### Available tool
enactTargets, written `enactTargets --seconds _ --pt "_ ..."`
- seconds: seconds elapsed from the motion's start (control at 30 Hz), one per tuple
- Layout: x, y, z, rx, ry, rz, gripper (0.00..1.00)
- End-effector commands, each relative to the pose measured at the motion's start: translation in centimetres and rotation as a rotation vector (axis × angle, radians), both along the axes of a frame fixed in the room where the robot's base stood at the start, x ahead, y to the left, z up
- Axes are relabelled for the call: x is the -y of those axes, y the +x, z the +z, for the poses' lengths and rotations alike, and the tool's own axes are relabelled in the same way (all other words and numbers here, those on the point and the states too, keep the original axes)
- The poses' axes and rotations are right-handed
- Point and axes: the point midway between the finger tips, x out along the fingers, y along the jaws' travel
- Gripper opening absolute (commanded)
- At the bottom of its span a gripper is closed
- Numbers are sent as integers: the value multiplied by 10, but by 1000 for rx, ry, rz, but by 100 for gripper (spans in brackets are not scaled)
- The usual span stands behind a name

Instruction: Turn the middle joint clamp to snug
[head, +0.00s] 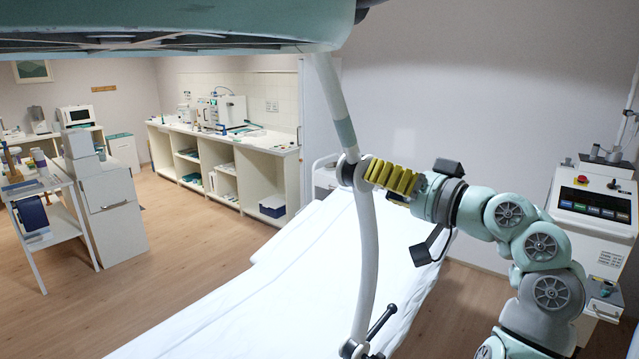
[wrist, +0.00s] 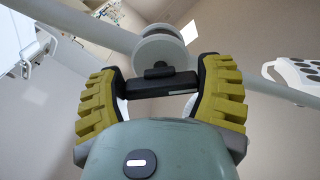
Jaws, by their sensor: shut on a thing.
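The middle joint clamp (head: 348,168) sits where the two pale arm tubes meet, above the couch. In the wrist view its round pale hub (wrist: 160,46) is just beyond my fingertips, and its black bar handle (wrist: 160,86) lies crosswise between them. My gripper (head: 372,172) reaches the joint from the right, its ribbed yellow fingers shut on the handle. In the wrist view my gripper (wrist: 162,82) has one finger at each end of the bar. In the head view the fingers hide the handle.
A lower joint (head: 355,348) with a black lever (head: 382,320) is at the bottom of the curved tube. The white couch (head: 290,275) lies below. A teal overhead body (head: 170,25) fills the top left. A control cabinet (head: 595,205) stands at right.

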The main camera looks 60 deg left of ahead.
Motion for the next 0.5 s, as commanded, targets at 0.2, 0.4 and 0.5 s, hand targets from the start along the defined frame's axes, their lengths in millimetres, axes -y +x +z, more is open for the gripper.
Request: enactTargets --seconds 0.2,0.4,0.5 --pt "1 1 1 -87 -15 -2 35" --pt "1 0 2 -121 -20 -2 35" --pt "1 0 1 -126 -22 -2 35"
